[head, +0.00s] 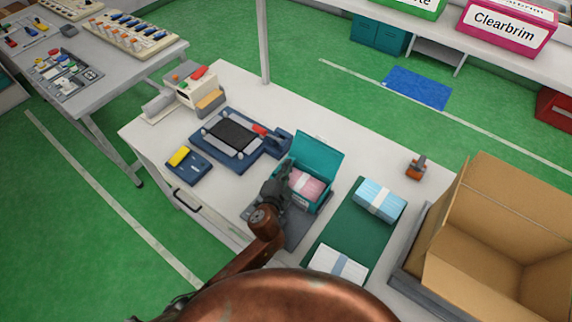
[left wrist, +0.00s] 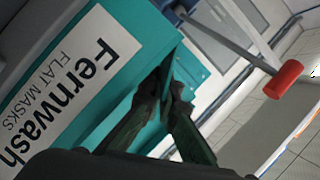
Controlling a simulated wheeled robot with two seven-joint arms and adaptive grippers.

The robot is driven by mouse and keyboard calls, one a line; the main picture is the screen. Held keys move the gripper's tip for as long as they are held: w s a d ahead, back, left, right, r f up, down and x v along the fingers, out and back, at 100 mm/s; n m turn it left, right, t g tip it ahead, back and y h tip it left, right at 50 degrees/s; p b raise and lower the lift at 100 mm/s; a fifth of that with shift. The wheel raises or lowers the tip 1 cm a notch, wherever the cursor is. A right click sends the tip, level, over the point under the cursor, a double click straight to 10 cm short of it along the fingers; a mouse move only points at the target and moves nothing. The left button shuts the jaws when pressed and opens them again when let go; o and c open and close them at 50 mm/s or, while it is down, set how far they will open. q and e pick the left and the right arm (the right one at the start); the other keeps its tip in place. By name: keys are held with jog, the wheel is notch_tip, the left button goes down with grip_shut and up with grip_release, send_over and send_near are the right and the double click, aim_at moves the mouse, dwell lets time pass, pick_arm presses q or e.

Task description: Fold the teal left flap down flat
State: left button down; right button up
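A small teal box (head: 323,199) stands open on the white table in the head view, with a pink pack (head: 306,184) inside. A wide teal panel (head: 319,150) stands up at its back. My left gripper (head: 279,181) is at the box's left side and covers part of it, so I cannot make out the left flap clearly. In the left wrist view the box's teal wall (left wrist: 110,45) bears a white "Fernwash FLAT MASKS" label. My right gripper is out of view.
A navy press (head: 232,137) with a red handle stands left of the box; the handle (left wrist: 284,80) also shows in the left wrist view. A green mat (head: 338,235) with a blue pack (head: 379,200) lies right. A large cardboard box (head: 500,225) stands at far right.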

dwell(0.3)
pick_arm(q)
jog(key=c, duration=2.2)
grip_release()
jog(key=shift+f, duration=0.1)
